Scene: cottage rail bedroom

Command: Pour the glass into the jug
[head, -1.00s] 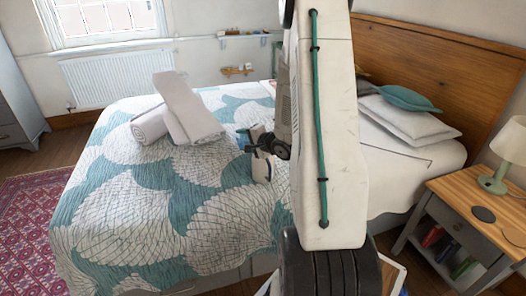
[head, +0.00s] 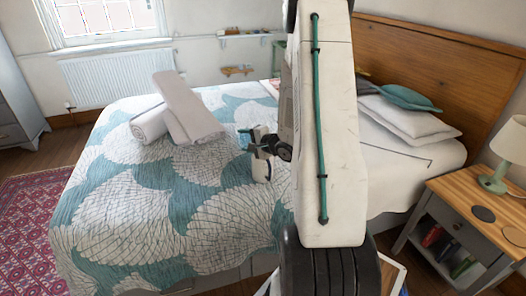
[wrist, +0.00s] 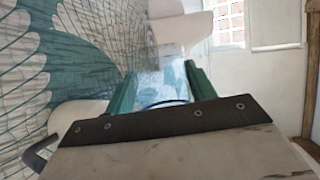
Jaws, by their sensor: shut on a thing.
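My gripper (wrist: 165,85) has green fingers and is shut on a clear, bluish glass (wrist: 168,80), seen between them in the wrist view. A dark blue curved line crosses the glass's near end. In the head view my gripper (head: 247,138) is over the middle of the bed, partly hidden by my arm. A small white jug (head: 262,171) with a dark blue edge shows on the bed just below it. In the wrist view a pale rounded body, probably the jug (wrist: 78,115), shows at the lower left, mostly hidden behind my gripper. I cannot see the glass's contents.
The bed (head: 150,225) has a teal and white patterned cover. Rolled and folded white towels (head: 190,110) lie left of my gripper. Pillows (head: 405,118) lie at the headboard. A bedside table (head: 455,205) with a lamp (head: 506,150) stands at the right. The front-left bed is clear.

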